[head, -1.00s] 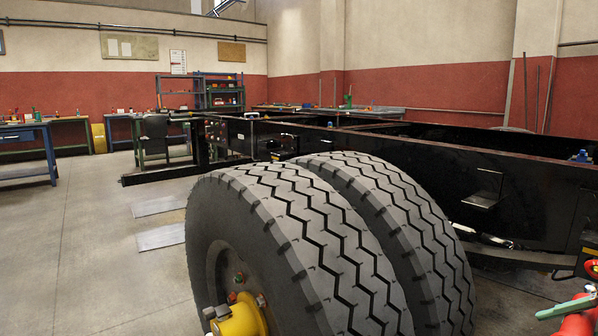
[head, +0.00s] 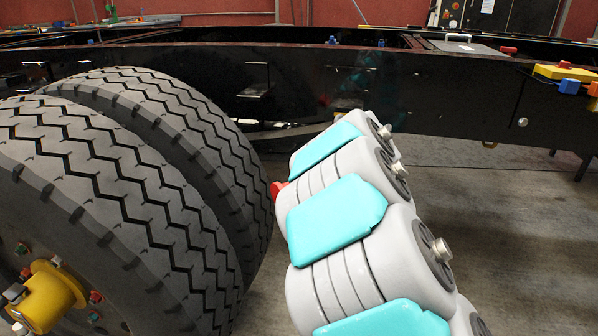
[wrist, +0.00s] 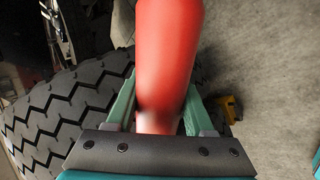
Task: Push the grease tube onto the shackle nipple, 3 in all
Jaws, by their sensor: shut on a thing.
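In the wrist view, my gripper (wrist: 162,88) is shut on a smooth red cylinder, the grease tube (wrist: 168,45). It stretches away from the jaws past the top edge, so its far end is out of the picture. In the head view, my grey and turquoise arm covers the middle and hides the gripper. A small red piece (head: 278,188) shows at the arm's left edge; I cannot tell if it is the tube. I cannot make out any shackle nipple in either view.
Two large tyres (head: 190,130) fill the left, with a yellow hub (head: 45,298) on the nearer one. A black chassis rail (head: 440,85) runs across behind my arm. A yellow part (head: 565,73) sits on the rail at right. The floor (head: 480,215) at right is clear.

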